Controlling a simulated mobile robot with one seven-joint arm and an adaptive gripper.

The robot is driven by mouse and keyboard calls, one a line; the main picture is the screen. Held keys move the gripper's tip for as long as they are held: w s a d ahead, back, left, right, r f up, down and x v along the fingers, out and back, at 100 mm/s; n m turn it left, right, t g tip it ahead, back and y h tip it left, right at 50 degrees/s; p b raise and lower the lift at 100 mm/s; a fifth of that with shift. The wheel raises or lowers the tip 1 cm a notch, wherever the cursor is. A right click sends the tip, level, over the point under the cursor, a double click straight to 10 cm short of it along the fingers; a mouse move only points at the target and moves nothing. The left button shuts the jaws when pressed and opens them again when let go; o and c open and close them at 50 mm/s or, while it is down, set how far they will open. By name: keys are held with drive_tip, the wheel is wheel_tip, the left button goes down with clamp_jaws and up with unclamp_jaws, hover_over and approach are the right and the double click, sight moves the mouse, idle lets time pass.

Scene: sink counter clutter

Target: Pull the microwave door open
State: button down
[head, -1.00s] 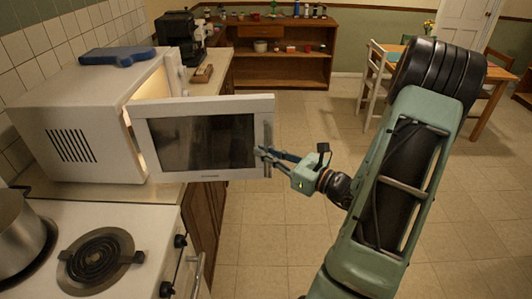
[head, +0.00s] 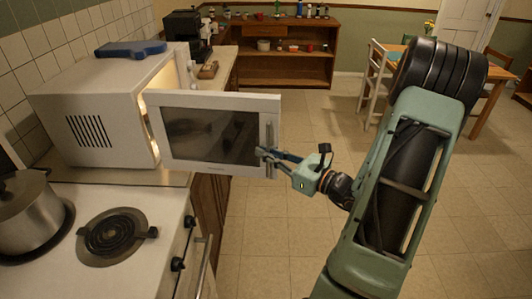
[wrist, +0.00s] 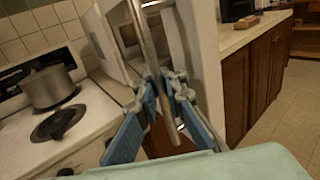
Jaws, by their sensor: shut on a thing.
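The white microwave (head: 95,125) stands on the counter at the left in the head view. Its door (head: 220,135) is swung wide open, with warm light showing in the gap at the hinge side. The metal door handle (head: 269,142) runs upright along the door's free edge. My gripper (head: 268,155) is shut on the lower part of the handle. In the wrist view the blue fingers (wrist: 163,95) stand on both sides of the handle bar (wrist: 145,45). The inside of the microwave is mostly hidden behind the door.
A stove with a coil burner (head: 114,236) and a metal pot (head: 32,212) is in front of the microwave. A blue object (head: 130,49) lies on the microwave's top. Brown cabinets (head: 212,205) run below the counter.

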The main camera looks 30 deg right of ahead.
drive_tip(key=shift+s+d, duration=0.1)
drive_tip(key=shift+d, duration=0.25)
drive_tip(key=c, duration=2.1)
unclamp_jaws()
drive_tip(key=shift+s+d, duration=0.1)
drive_tip(key=shift+s, duration=0.05)
drive_tip(key=shift+a, duration=0.2)
drive_tip(key=v, duration=1.2)
